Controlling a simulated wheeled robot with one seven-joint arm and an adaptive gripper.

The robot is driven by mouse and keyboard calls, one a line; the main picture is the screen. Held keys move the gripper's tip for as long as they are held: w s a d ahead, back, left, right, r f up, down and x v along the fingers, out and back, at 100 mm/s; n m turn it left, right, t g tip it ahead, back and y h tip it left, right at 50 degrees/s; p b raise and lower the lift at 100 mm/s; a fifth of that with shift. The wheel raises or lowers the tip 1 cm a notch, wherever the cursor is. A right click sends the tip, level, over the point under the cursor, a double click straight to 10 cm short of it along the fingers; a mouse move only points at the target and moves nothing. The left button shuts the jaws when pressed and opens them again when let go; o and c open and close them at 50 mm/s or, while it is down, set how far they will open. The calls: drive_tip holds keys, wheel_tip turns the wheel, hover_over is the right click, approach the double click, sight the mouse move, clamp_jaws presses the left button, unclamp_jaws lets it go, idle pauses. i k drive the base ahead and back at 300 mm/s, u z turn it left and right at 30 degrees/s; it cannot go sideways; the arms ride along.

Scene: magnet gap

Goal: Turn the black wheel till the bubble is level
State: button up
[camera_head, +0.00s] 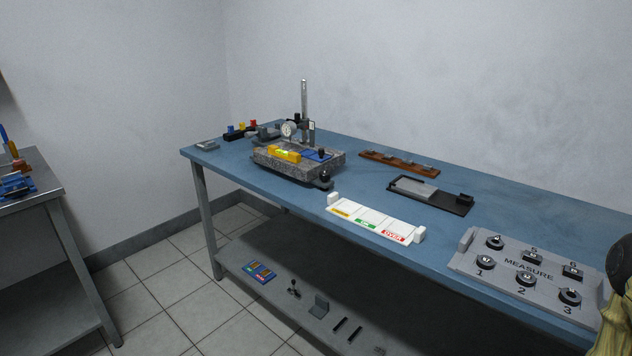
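A yellow spirit level (284,154) with a greenish vial lies on a speckled grey granite plate (290,170) on the blue bench. The bubble is too small to make out. A small black round knob (325,176), which looks like the black wheel, sits at the plate's front right corner, low beside the bench edge. My gripper is not in view.
A dial gauge (289,129) on a post stands behind the level, and a blue piece lies on the plate. A white sorting tray (374,219), a black fixture (430,194), a brown rack (399,163) and a grey MEASURE tray (526,276) stand to the right.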

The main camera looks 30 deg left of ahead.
sight(324, 175)
drive_tip(key=z, duration=0.05)
drive_tip(key=k, duration=0.25)
drive_tip(key=u, duration=0.75)
